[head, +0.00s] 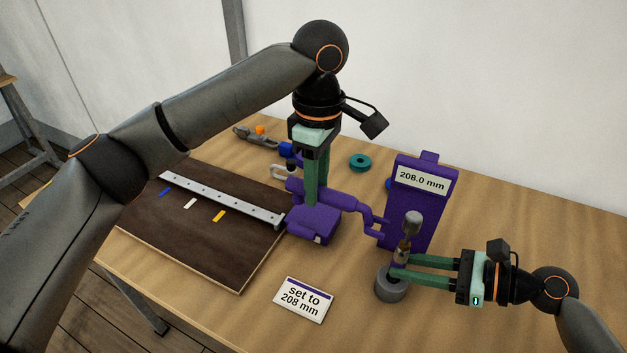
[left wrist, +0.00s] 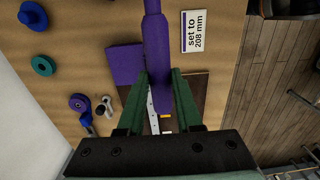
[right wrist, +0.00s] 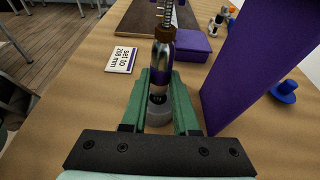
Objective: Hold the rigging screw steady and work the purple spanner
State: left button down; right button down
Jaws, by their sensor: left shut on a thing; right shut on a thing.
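The purple spanner (head: 343,201) is held level above the table by my left gripper (head: 313,188), which is shut on its handle. The handle also shows between the fingers in the left wrist view (left wrist: 156,45). The spanner's forked end points right, toward the rigging screw, and looks apart from it. The silver rigging screw (right wrist: 162,60) stands upright at a grey round base (head: 390,290). My right gripper (head: 398,264) is shut on its lower body. Its upper end shows a grey knob-like top (head: 412,222) in the head view. The fingers hide part of the screw.
A purple gauge stand (head: 405,215) reading 208.0 mm rises behind the screw. A card (head: 303,299) says "set to 208 mm". A dark board (head: 190,235) with a metal rail (head: 220,199) and a purple block (head: 312,226) lie left. A teal ring (head: 360,162) lies behind.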

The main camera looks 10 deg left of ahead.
aim_at(345, 196)
pick_arm(q)
jog(key=shift+s+d, duration=0.2)
jog(key=shift+d, duration=0.55)
jog(key=shift+s+d, duration=0.25)
jog(key=shift+d, duration=0.5)
jog(key=shift+s+d, duration=0.2)
jog(key=shift+d, duration=0.55)
pick_arm(e)
jog(key=shift+s+f, duration=0.15)
jog(key=shift+f, duration=0.3)
pick_arm(q)
jog(key=shift+s+d, duration=0.1)
jog(key=shift+d, duration=0.05)
jog(key=shift+d+r, duration=0.1)
jog(key=shift+d, duration=0.05)
jog(key=shift+f, duration=0.55)
pick_arm(e)
jog(key=shift+r, duration=0.1)
pick_arm(q)
jog(key=shift+r, duration=0.3)
jog(key=shift+a, duration=0.2)
